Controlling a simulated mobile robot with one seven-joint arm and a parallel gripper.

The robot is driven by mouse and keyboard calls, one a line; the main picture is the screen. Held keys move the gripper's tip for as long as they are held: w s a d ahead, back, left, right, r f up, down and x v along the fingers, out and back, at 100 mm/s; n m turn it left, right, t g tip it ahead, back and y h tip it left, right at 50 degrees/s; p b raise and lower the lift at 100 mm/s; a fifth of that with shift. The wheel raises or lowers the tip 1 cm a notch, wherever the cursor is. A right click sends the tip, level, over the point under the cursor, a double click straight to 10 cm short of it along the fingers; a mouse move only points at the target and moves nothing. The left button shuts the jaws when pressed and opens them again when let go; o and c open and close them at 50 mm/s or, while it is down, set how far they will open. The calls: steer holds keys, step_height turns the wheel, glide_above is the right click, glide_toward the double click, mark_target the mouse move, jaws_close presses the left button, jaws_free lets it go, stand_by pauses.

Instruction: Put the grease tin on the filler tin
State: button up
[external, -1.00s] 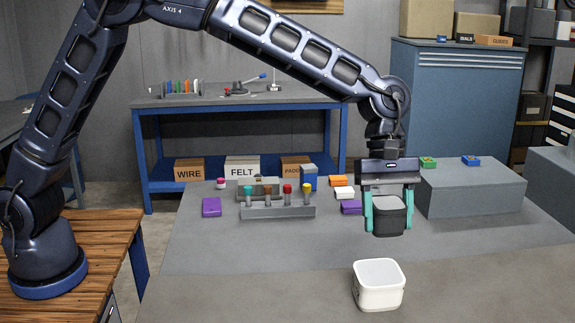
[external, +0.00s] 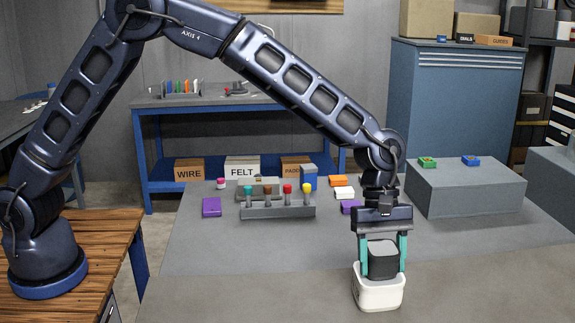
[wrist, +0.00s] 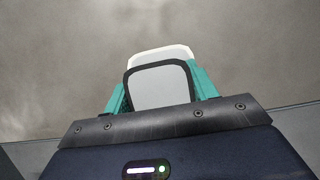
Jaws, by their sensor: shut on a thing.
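The black tin (external: 383,260), which I take as the grease tin, is between the teal fingers of my gripper (external: 383,262). The white tin (external: 379,293), which I take as the filler tin, stands on the near grey surface directly below it. In the external view the black tin's bottom is at the white tin's top; I cannot tell whether they touch. In the wrist view the black tin's grey top (wrist: 160,87) covers most of the white tin (wrist: 163,52), whose far edge shows beyond it. My gripper (wrist: 160,90) is shut on the black tin.
A grey rack (external: 278,211) with several coloured-top tools stands behind to the left. A purple block (external: 211,207) lies left of it. A raised grey block (external: 465,187) is at the right. The near surface around the white tin is clear.

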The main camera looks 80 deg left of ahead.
steer(key=shift+f, duration=0.1)
steer(key=o, duration=1.1)
steer(key=shift+o, duration=0.2)
steer(key=v, duration=1.1)
steer(key=s+a+r+m+t+y, duration=0.1)
steer(key=s+a+r+m, duration=0.35)
steer(key=s+r, duration=0.7)
steer(key=s+a+r+m+t+y, duration=0.1)
steer(key=s+a+r+m, duration=0.15)
steer(key=s, duration=0.65)
steer(key=s+a+r+m+t, duration=0.1)
steer(key=s+a+m, duration=0.2)
steer(key=s, duration=0.7)
steer(key=s+a+r+m+y, duration=0.1)
steer(key=s+a+r+m, duration=0.15)
steer(key=s, duration=0.65)
steer(key=s+a+f+m, duration=0.1)
steer(key=s+f+m, duration=0.1)
steer(key=s, duration=0.4)
steer(key=s+a+f+m+t+y, duration=0.1)
steer(key=s+a+f+m, duration=0.1)
steer(key=s, duration=0.5)
steer(key=shift+s+f+m+t+y, duration=0.3)
steer(key=shift+f+m, duration=0.35)
steer(key=shift+m, duration=0.1)
